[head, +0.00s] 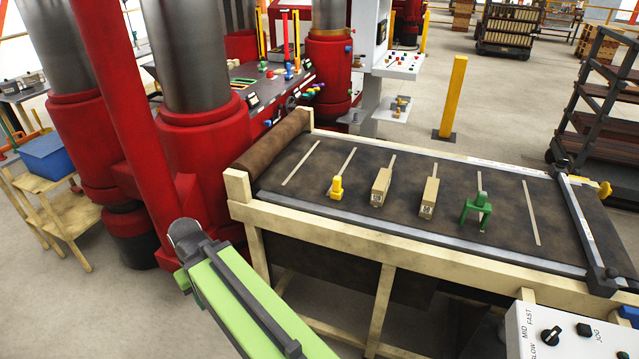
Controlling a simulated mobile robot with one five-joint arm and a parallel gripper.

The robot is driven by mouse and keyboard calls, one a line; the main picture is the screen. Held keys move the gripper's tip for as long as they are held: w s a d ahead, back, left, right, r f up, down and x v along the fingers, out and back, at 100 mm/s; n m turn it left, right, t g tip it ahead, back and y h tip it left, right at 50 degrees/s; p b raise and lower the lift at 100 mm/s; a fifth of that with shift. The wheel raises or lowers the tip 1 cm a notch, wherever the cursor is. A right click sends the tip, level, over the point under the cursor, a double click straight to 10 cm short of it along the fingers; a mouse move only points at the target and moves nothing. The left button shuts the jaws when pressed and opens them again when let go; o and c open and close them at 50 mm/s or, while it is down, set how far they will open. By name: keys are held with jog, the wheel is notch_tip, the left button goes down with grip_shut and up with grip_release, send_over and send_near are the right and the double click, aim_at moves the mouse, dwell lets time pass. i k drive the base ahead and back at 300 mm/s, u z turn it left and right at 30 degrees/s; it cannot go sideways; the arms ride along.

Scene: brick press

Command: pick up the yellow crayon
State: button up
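I cannot make out a yellow crayon for certain. A small yellow piece (336,188) with a wide foot stands upright on the brown belt table (310,205), near its left front; it looks more like a peg or knob than a crayon. Another small yellow piece (604,190) sits at the table's right end by the metal rail. My arm shows at the lower left as a green link, with a red bar meeting its grey end. My gripper cannot be seen.
A red press (200,140) rises at left. A control box (560,335) is at lower right. A yellow post (453,97) stands behind the table.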

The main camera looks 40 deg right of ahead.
aim_at(337, 194)
jog(key=i, duration=0.85)
jog(key=z, duration=0.3)
